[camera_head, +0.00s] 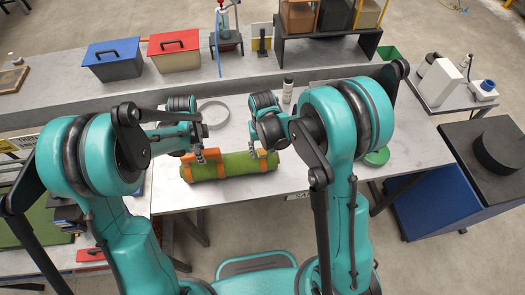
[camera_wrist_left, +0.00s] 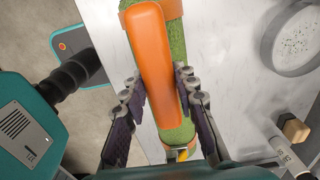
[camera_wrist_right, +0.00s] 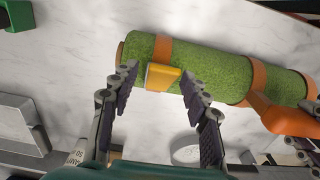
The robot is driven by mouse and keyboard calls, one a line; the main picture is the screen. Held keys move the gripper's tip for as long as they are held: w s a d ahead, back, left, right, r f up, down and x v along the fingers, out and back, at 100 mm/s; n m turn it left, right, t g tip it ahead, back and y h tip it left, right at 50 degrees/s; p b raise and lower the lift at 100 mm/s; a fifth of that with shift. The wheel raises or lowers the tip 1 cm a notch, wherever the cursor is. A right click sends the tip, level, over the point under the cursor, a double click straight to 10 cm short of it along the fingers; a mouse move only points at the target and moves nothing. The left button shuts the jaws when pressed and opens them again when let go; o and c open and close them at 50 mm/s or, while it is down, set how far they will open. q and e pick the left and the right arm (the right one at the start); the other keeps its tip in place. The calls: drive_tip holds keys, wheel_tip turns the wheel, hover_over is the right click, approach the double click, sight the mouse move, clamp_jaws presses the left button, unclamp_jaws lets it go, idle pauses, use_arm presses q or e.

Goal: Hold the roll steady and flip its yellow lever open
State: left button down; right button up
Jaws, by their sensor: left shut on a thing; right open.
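The green turf roll (camera_head: 232,165) with orange bands lies across the table in the head view. An orange handle (camera_wrist_left: 152,70) runs along it. My left gripper (camera_head: 204,155) is shut on this handle, with a finger on each side of it in the left wrist view (camera_wrist_left: 160,88). The yellow lever (camera_wrist_right: 163,76) sits near one end of the roll in the right wrist view. My right gripper (camera_wrist_right: 158,82) is open, its fingertips on either side of the lever with gaps showing. In the left wrist view, only a small part of the lever (camera_wrist_left: 182,154) shows.
A small bottle (camera_head: 288,90) stands behind my right gripper. Blue (camera_head: 114,60) and red (camera_head: 174,52) boxes stand at the back. The table's front edge is close to the roll.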

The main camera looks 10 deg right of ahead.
drive_tip(key=shift+f, duration=0.4)
clamp_jaws()
drive_tip(key=shift+w+r+g, duration=0.2)
drive_tip(key=shift+w+g, duration=0.15)
drive_tip(key=shift+g, duration=0.65)
drive_tip(key=shift+w+r+g, duration=0.2)
drive_tip(key=shift+w+g, duration=0.1)
drive_tip(key=shift+g, duration=0.7)
unclamp_jaws()
drive_tip(key=v, duration=1.2)
